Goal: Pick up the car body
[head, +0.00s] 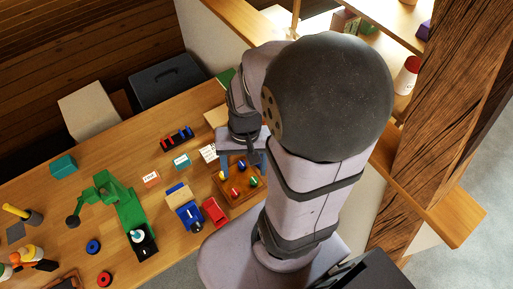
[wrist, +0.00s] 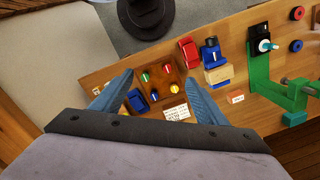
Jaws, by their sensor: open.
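A small red car-shaped block (head: 214,211) lies on the wooden bench beside a blue block with a pale wood piece (head: 188,215). Both show in the wrist view, the red block (wrist: 189,54) left of the blue one (wrist: 211,53). A dark blue car-shaped block (wrist: 138,101) sits in a corner of the brown wooden tray (wrist: 178,72), near my left finger. I cannot tell for certain which one is the car body. My gripper (wrist: 159,77) is open and empty above the tray; it also shows in the head view (head: 243,168), hiding the tray's far part.
The tray holds several coloured pegs (head: 236,191). Printed cards (head: 209,153) lie behind it. A green clamp stand (head: 128,210) and blue and red rings (head: 93,246) are to the left. A red, blue and black toy (head: 176,138) lies farther back. A timber post (head: 445,110) stands right.

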